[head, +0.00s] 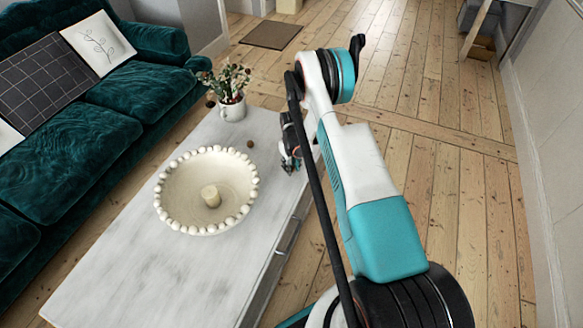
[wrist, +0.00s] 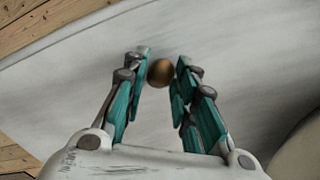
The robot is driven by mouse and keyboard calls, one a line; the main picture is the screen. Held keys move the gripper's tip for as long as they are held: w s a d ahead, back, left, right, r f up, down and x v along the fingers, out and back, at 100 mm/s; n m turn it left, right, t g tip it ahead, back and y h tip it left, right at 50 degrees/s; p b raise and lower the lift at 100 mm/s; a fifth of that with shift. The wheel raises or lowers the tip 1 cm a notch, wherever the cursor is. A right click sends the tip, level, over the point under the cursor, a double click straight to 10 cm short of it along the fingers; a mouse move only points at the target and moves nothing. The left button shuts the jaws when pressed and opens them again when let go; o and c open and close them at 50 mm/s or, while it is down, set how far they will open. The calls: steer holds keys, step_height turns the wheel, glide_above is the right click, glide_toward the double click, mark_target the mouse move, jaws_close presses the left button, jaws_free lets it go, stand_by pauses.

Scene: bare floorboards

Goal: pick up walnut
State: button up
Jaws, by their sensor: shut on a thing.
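The walnut (wrist: 161,72) is a small, round brown thing. In the wrist view it sits between the fingertips of my gripper (wrist: 163,68), which is shut on it. The teal finger pads flank it left and right. In the head view my gripper (head: 290,163) is low over the right edge of the white tabletop, partly hidden by my arm. A small round brown thing (head: 250,144) shows to its left in that view; I cannot tell whether it is the same walnut.
The long pale table (head: 140,262) holds a wide cream bowl (head: 177,218) with a beaded rim and a potted plant (head: 232,108) in a white mug. A green sofa (head: 90,135) stands at the left. Wooden floor (head: 440,135) lies open behind and to the right.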

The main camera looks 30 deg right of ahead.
step_height(320, 180, up, 19)
steer(key=p, duration=0.6)
steer(key=w+a+r, duration=0.1)
steer(key=a+r, duration=0.1)
steer(key=a, duration=0.5)
steer(key=w+a+r, duration=0.2)
steer(key=a, duration=0.5)
steer(key=w+a+f+b, duration=0.1)
steer(key=a+f+b, duration=0.1)
steer(key=a, duration=0.5)
steer(key=w+a+f+b, duration=0.1)
steer(key=a+f+b, duration=0.1)
steer(key=a+b, duration=0.2)
steer(key=a, duration=0.3)
steer(key=shift+w+f, duration=0.25)
steer(key=shift+f, duration=0.05)
steer(key=shift+f, duration=0.1)
steer(key=shift+f, duration=6.2)
steer(key=shift+f, duration=0.55)
